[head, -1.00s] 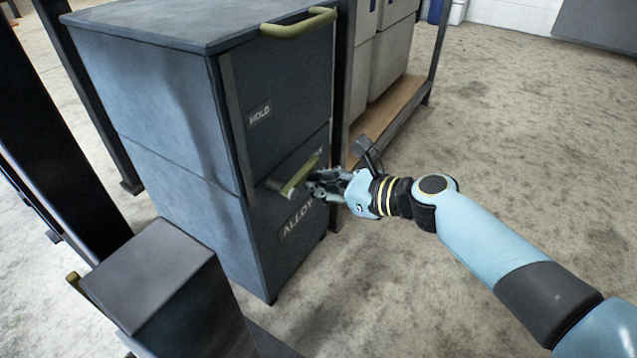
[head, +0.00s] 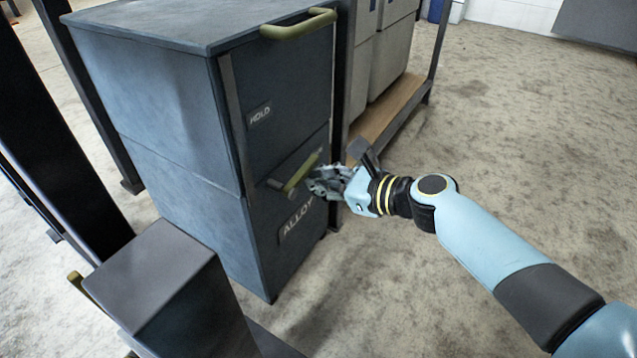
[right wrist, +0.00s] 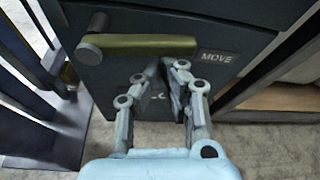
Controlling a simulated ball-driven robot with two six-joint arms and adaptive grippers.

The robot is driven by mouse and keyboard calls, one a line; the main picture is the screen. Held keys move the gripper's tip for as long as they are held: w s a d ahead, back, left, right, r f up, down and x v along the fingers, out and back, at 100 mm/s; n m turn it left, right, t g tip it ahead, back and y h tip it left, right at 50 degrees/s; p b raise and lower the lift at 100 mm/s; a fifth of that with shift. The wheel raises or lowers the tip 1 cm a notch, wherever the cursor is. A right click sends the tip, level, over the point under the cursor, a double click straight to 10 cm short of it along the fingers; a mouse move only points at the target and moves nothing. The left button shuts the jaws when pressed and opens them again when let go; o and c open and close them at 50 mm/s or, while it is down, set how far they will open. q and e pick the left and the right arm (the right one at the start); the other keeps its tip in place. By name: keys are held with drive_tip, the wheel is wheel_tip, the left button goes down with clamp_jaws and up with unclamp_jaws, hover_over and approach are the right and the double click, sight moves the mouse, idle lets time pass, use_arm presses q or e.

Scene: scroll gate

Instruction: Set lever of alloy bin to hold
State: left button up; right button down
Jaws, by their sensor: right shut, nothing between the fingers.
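The alloy bin (head: 285,255) is a dark blue-grey cabinet with an ALLOY label (head: 297,222) low on its front and a HOLD label (head: 260,113) above. Its olive lever (head: 301,172) slants up to the right from a grey pivot. In the right wrist view the lever (right wrist: 150,46) lies nearly level, its free end beside the MOVE label (right wrist: 217,57). My right gripper (head: 312,184) is shut and empty, close to the lever on its right and below. In the right wrist view the fingers (right wrist: 165,72) are just under the lever; contact cannot be told. My left gripper is not in view.
An olive handle (head: 298,24) sticks out at the bin's top front. A rack with a wooden shelf (head: 385,125) and grey bins (head: 392,55) stands behind to the right. Dark posts stand at the left. The floor on the right is clear.

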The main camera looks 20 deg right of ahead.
sight(313, 166)
wheel_tip(313, 166, up, 3)
drive_tip(key=n+t+h+p, duration=0.1)
drive_tip(key=n, duration=0.2)
drive_tip(key=shift+r+n+t, duration=0.15)
drive_tip(key=shift+n+t, duration=0.15)
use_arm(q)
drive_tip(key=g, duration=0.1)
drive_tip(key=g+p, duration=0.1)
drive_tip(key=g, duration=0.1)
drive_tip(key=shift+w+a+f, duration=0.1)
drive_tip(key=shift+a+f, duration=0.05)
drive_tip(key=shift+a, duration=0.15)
use_arm(e)
drive_tip(key=a+r+n, duration=0.1)
drive_tip(key=s+a+r, duration=0.1)
drive_tip(key=r, duration=0.1)
drive_tip(key=s+r+n+t+h, duration=0.1)
drive_tip(key=shift+s+a+r+n, duration=0.1)
drive_tip(key=shift+a+r+n, duration=0.2)
drive_tip(key=shift+a, duration=0.1)
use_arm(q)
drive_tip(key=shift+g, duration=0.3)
use_arm(e)
drive_tip(key=shift+s+a, duration=0.1)
